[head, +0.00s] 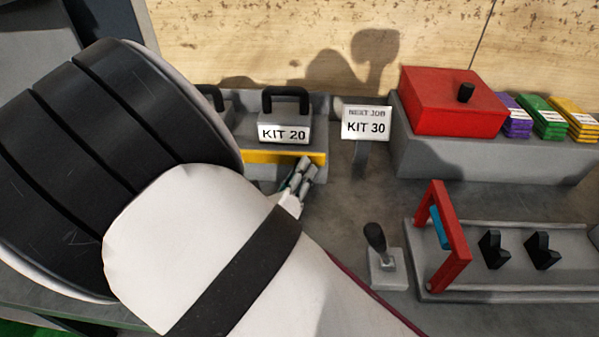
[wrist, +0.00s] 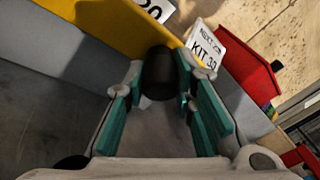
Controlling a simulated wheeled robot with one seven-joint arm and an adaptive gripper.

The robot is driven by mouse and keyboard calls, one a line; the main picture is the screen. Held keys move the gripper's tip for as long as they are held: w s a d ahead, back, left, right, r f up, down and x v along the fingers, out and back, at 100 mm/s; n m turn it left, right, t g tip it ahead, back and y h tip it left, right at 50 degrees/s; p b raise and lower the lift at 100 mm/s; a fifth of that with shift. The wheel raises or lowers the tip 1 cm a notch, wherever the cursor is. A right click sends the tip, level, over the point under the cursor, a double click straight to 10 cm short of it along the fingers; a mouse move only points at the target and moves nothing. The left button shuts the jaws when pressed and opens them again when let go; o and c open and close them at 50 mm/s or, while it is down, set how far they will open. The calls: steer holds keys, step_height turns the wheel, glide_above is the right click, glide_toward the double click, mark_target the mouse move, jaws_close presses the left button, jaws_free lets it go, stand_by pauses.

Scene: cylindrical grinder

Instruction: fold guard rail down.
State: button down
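The yellow rail (head: 260,156), which I take to be the guard rail, runs along the front of the grey kit tray; it crosses the upper left of the wrist view (wrist: 110,25). My gripper (head: 307,168) is at the rail's right end in the head view. In the wrist view my gripper (wrist: 160,80) has its teal fingers apart, with a black rounded knob (wrist: 160,72) between them, near the rail. Narrow gaps seem to show beside the knob; I cannot tell whether it is touched or joined to the rail. My arm hides the rail's left part.
The KIT 20 box (head: 284,131) stands behind the rail. A KIT 30 sign (head: 366,122) and a red box (head: 453,103) on a grey block are to the right. A lever (head: 376,240) and a red frame (head: 449,245) stand nearer, right of my arm.

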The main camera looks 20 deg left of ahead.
steer(key=shift+f+t+b, duration=0.45)
steer(key=shift+t+b, duration=0.15)
steer(key=shift+b, duration=0.2)
steer(key=shift+r, duration=0.1)
steer(key=c, duration=1.3)
jaws_free()
steer(key=shift+c, duration=0.2)
steer(key=shift+s, duration=0.1)
steer(key=s, duration=0.4)
steer(key=s+f, duration=0.1)
steer(key=s, duration=0.6)
steer(key=shift+s+a+f, duration=0.25)
steer(key=shift+s+a, duration=0.1)
steer(key=shift+a, duration=0.05)
